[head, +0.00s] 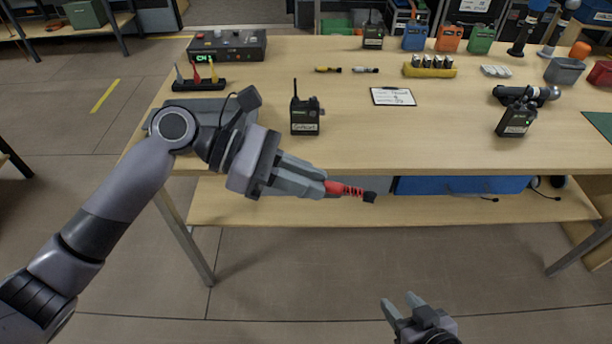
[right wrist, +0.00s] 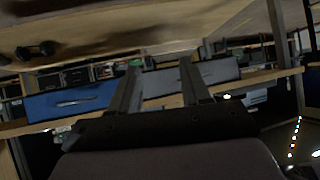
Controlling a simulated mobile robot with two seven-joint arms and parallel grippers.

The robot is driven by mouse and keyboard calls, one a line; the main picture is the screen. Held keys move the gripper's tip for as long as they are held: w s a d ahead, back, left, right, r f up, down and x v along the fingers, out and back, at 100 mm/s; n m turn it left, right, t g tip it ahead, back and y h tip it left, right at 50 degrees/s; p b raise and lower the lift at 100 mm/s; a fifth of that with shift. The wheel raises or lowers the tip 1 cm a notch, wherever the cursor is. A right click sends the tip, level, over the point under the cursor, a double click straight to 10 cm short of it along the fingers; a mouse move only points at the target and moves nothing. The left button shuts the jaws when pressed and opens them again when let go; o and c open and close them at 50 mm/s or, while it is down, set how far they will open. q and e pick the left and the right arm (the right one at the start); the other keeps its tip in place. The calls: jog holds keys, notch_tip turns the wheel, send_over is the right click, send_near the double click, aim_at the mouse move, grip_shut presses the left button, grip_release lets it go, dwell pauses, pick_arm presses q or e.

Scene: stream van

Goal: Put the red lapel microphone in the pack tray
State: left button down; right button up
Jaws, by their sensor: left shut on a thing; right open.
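My left gripper (head: 318,188) is shut on the red lapel microphone (head: 345,189), a ribbed red piece with a black tip pointing right. It is held out beyond the table's front edge, in front of the lower shelf. A low grey tray-like thing (head: 160,118) lies on the table's left end, largely hidden behind my left arm; it may be the pack tray, but I cannot tell. My right gripper (head: 402,305) is open and empty, low over the floor in front of the table. Its fingers also show in the right wrist view (right wrist: 158,88).
A black radio pack (head: 305,118) stands near the table's front edge. A clipboard (head: 393,97) and another radio (head: 516,120) are further right. A blue box (head: 462,185) sits on the lower shelf. The front middle of the tabletop (head: 400,140) is clear.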

pick_arm(q)
jog(key=a+f+n+t+y, duration=0.1)
jog(key=a+n+t, duration=0.7)
jog(key=a, duration=1.3)
jog(key=shift+a+f+n+t+y, duration=0.15)
jog(key=shift+a+n+t+y, duration=0.2)
jog(key=shift+t+y, duration=0.45)
pick_arm(e)
jog(key=shift+s+d+f+h, duration=0.15)
jog(key=shift+s+d+f, duration=0.25)
jog(key=shift+s, duration=0.1)
jog(key=shift+s+d+f+h, duration=0.15)
jog(key=shift+s+d+f, duration=0.1)
jog(key=shift+s+d, duration=0.2)
pick_arm(q)
jog(key=shift+d, duration=0.2)
